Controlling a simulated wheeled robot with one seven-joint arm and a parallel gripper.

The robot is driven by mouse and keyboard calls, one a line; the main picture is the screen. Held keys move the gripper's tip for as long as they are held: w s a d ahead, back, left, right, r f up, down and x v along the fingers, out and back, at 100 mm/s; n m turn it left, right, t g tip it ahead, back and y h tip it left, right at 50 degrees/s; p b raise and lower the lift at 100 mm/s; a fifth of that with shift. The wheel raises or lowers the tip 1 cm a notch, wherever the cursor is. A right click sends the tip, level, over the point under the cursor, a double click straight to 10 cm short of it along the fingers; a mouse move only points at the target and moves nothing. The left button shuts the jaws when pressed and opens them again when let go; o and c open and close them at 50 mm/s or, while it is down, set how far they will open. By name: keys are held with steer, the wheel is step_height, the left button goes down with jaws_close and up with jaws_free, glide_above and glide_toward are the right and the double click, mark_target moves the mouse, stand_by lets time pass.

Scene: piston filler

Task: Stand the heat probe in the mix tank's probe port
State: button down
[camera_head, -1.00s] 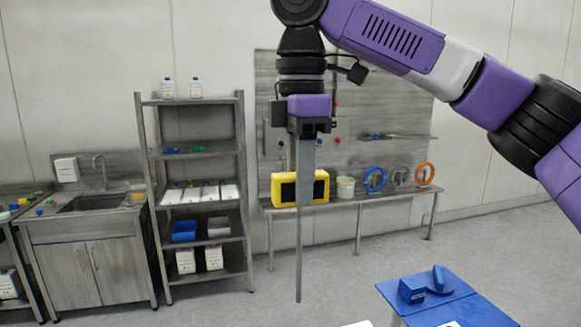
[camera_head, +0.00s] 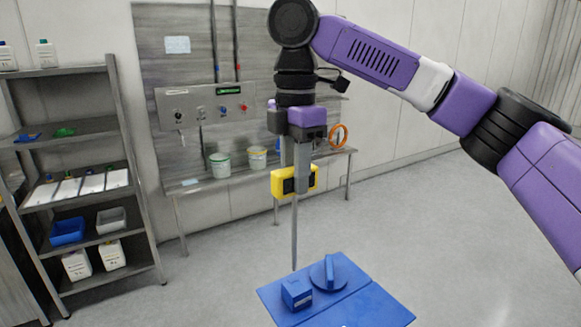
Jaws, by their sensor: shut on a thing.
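My gripper (camera_head: 301,140) is shut on the heat probe (camera_head: 294,230), a grey wide-topped piece with a long thin rod. The probe hangs upright, point down. In the picture its tip overlaps the back part of a blue flat top (camera_head: 365,307). I cannot tell its height above that top. On the top are a small blue block (camera_head: 297,293) and a round blue disc with an upright bar (camera_head: 329,272). This may be the mix tank's lid; I cannot make out the probe port.
A steel bench with tubs (camera_head: 219,165) stands behind, and a shelf rack (camera_head: 75,143) at left. Open floor (camera_head: 440,220) lies to the right.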

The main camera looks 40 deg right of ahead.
steer(key=shift+d+f, duration=0.2)
steer(key=shift+d, duration=0.25)
step_height(320, 180, down, 3)
steer(key=b, duration=0.4)
steer(key=shift+a+p, duration=0.1)
steer(key=shift+p, duration=0.3)
steer(key=shift+f+p, duration=0.15)
steer(key=shift+p, duration=0.25)
steer(key=shift+f, duration=0.1)
stand_by(0.5)
steer(key=shift+f+b, duration=0.45)
steer(key=shift+f, duration=0.75)
